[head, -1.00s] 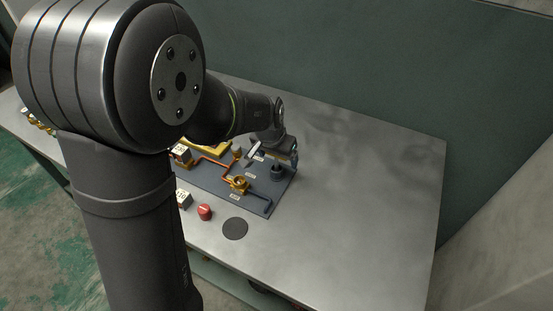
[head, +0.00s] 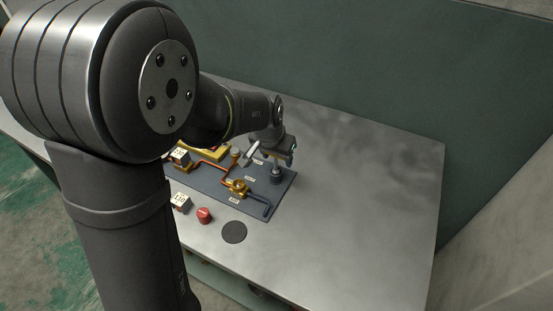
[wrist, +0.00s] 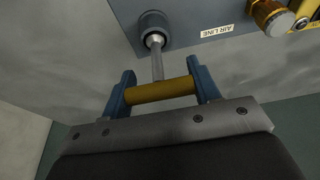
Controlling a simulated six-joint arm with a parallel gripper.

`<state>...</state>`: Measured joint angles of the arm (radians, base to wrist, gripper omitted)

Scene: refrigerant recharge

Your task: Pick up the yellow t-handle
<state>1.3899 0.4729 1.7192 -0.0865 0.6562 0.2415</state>
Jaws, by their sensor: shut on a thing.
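The yellow t-handle (wrist: 160,91) shows in the wrist view as a yellow crossbar on a grey metal stem. The two blue fingers of my gripper (wrist: 162,90) are shut on the crossbar, one at each end. The stem runs up to a dark round socket (wrist: 154,27) at the edge of the dark board; its tip is at or in the socket opening, and I cannot tell how deep. In the head view my gripper (head: 276,155) is over the right part of the board, just above the dark socket (head: 276,178). The t-handle is hidden there.
The dark board (head: 222,192) carries copper pipes, a brass valve (head: 238,187) and an "AIR LINE" label (wrist: 223,30). A red knob (head: 204,215), a white block (head: 181,203) and a black disc (head: 234,232) are in front. The table's right side (head: 370,200) is clear.

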